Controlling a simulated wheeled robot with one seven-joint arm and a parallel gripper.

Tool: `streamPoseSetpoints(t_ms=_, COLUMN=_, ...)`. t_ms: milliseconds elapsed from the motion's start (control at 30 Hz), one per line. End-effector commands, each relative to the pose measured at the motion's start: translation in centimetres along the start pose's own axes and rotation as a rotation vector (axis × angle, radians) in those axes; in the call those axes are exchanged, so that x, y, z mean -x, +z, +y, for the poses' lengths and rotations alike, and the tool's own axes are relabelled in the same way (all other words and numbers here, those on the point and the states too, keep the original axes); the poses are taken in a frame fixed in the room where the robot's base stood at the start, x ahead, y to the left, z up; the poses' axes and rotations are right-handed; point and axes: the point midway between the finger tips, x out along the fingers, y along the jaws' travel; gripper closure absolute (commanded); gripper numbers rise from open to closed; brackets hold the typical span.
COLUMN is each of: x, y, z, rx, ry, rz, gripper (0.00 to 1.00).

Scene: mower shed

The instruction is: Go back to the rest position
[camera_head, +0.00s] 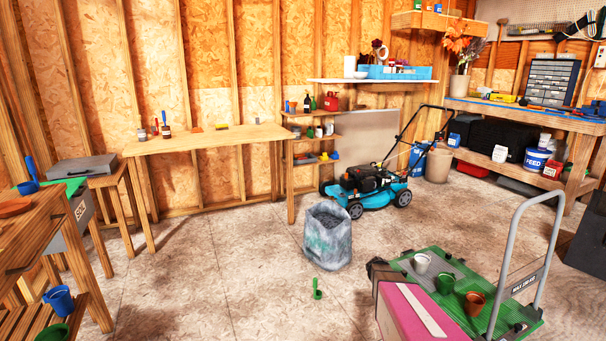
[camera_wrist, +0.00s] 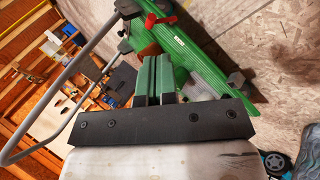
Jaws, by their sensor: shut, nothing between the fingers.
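My gripper (camera_wrist: 154,62) shows in the wrist view with its two fingers together and nothing between them. Its dark crossbar (camera_wrist: 165,121) spans the lower middle. The fingers point toward the green platform cart (camera_wrist: 205,50), which lies beyond them. I cannot tell the exact gap between fingertips and cart. In the head view the green cart (camera_head: 495,310) stands at the lower right, with a grey metal handle (camera_head: 521,240). I cannot make out my gripper clearly in the head view.
A grey bin (camera_head: 328,237) and small green tool (camera_head: 317,290) are on the floor. A blue mower (camera_head: 372,190) stands behind. The left-centre floor is clear.

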Motion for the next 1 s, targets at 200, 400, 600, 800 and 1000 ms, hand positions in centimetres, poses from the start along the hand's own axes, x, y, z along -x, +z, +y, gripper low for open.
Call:
streamPoseSetpoints(t_ms=200, x=11.8, y=10.2, z=1.3, rx=0.224, ry=-0.333, rz=-0.021, gripper=1.00)
streamPoseSetpoints(t_ms=400, x=19.6, y=17.1, z=1.8, rx=0.402, ry=-0.591, rz=0.016, gripper=1.00)
streamPoseSetpoints(t_ms=600, x=23.2, y=20.1, z=1.9, rx=0.487, ry=-0.717, rz=0.050, gripper=1.00)
streamPoseSetpoints(t_ms=800, x=23.6, y=20.2, z=1.7, rx=0.498, ry=-0.732, rz=0.054, gripper=1.00)
streamPoseSetpoints(t_ms=1000, x=23.5, y=20.2, z=1.7, rx=0.496, ry=-0.731, rz=0.053, gripper=1.00)
